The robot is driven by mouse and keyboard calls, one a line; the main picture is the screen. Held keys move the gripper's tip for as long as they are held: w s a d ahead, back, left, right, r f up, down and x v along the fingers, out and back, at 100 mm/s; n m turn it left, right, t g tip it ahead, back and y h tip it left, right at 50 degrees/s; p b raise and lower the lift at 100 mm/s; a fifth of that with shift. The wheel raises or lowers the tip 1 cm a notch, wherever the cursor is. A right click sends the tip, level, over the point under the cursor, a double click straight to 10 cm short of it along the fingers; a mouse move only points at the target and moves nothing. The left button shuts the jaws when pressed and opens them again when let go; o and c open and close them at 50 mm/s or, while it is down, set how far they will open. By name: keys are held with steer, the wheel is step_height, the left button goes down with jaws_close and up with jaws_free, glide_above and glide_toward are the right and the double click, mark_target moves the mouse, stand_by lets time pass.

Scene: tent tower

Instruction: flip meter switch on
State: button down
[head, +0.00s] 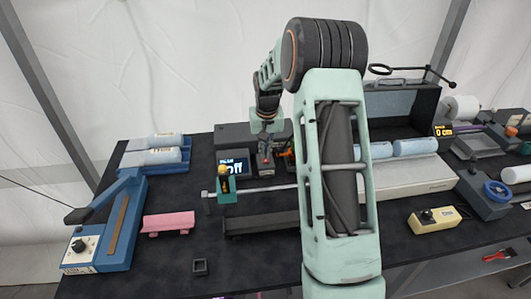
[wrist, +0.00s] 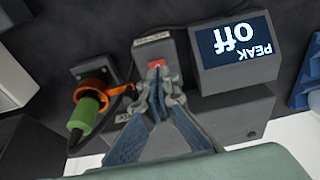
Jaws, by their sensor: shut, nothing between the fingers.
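The meter's screen (wrist: 237,48) reads "PEAK off" upside down in the wrist view; the lit screen also shows in the head view (head: 234,164). Left of the screen in the wrist view is a small grey switch box with a red switch (wrist: 156,64). My gripper (wrist: 157,72) is shut and empty, its fingertips right at the red switch and partly covering it. I cannot tell whether they touch it. In the head view my gripper (head: 265,160) points down beside the screen, and the switch is hard to make out there.
A green plug (wrist: 84,112) with an orange ring and cable sits left of the switch in the wrist view. In the head view, a yellow-knobbed green clamp (head: 226,190) and a metal rod stand in front. A blue lever device (head: 122,225) and pink piece (head: 168,222) lie left.

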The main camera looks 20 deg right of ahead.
step_height(320, 180, up, 12)
steer(key=s+b, duration=0.1)
steer(key=s, duration=0.1)
steer(key=shift+a, duration=0.2)
steer(key=shift+a+f+b, duration=0.1)
steer(key=shift+f+b, duration=0.05)
steer(key=shift+b, duration=0.35)
